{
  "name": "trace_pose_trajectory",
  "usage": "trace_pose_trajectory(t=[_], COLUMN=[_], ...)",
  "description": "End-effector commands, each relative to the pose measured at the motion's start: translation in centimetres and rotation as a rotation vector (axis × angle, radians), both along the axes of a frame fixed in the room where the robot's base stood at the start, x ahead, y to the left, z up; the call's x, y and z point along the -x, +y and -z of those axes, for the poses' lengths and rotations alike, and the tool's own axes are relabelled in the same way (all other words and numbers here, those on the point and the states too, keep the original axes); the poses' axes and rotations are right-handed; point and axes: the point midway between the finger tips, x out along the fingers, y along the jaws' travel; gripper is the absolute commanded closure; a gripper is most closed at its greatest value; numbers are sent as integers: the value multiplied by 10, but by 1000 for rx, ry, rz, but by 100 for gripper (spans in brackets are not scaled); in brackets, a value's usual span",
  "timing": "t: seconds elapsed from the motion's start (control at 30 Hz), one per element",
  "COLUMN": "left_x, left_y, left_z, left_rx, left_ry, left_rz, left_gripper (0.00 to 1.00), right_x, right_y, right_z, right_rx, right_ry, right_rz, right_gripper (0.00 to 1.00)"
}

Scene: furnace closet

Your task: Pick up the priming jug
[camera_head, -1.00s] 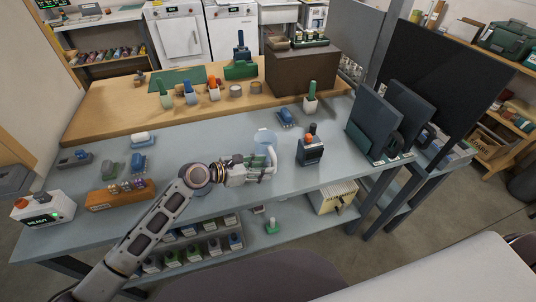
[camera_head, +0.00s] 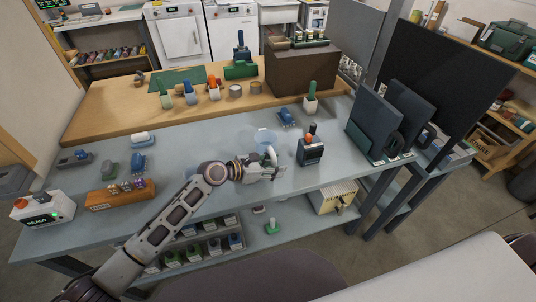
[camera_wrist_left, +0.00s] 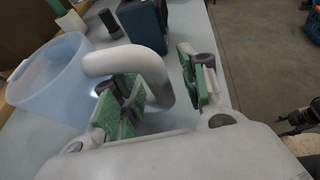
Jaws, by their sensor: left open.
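The priming jug (camera_head: 264,136) is a translucent pale blue vessel with a thick white handle, standing on the grey-blue bench. In the left wrist view the jug (camera_wrist_left: 48,82) is at the left, and its curved handle (camera_wrist_left: 125,60) reaches between my finger pads. My left gripper (camera_head: 270,168) is open at the handle, on the near side of the jug. In the left wrist view the green-padded fingers of the gripper (camera_wrist_left: 160,92) stand apart on either side of the handle. I cannot tell whether either pad touches it.
A dark box-shaped device (camera_head: 311,152) with an orange knob stands close to the right of the jug. A blue item (camera_head: 287,117) lies behind it. An orange rack (camera_head: 120,194) and a white READY box (camera_head: 43,208) are at the left.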

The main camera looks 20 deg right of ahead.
Motion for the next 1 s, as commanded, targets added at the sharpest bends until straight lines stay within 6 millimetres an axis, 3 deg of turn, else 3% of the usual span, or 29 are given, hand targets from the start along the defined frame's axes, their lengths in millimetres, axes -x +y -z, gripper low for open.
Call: trace_pose_trajectory(t=[0.3, 0.67, 1.0], left_x=[0, 0, 0], left_y=[0, 0, 0], left_z=[0, 0, -1], left_rx=[0, 0, 2], left_ry=[0, 0, -2], left_rz=[0, 0, -1], left_gripper=[57, 100, 100], right_x=[-1, -1, -1], right_y=[0, 3, 8], right_z=[0, 0, 0], right_rx=[0, -4, -8], right_ry=[-1, -1, 0], right_rz=[0, 2, 2], right_gripper=[52, 52, 52])
